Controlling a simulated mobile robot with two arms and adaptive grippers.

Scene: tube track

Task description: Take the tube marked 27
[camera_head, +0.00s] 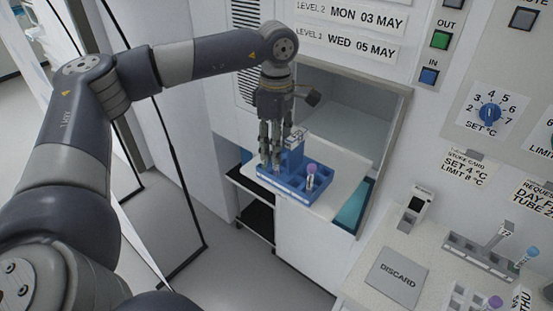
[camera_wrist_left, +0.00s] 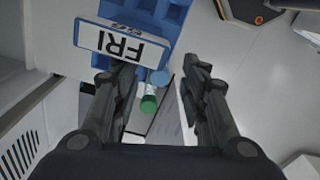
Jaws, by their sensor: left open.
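My left gripper (camera_head: 268,160) is open at the blue rack (camera_head: 292,188) on the pulled-out white tray. In the left wrist view my left gripper (camera_wrist_left: 148,70) has its fingers apart. A tube with a green cap (camera_wrist_left: 149,103) and a blue cap (camera_wrist_left: 159,77) show in the space between the fingers in that picture; I cannot tell how deep they lie. The rack carries a white FRI plate (camera_wrist_left: 122,44). A purple-capped tube (camera_head: 311,174) stands in the rack to the right of the gripper. I cannot read 27 on any tube. My right gripper is out of view.
An open hatch (camera_head: 345,105) lies behind the tray (camera_head: 345,180). On the right counter are a grey DISCARD pad (camera_head: 397,277), a grey rack (camera_head: 470,252), a blue-capped tube (camera_head: 530,255) and a purple-capped tube (camera_head: 494,301). A glass door stands at left.

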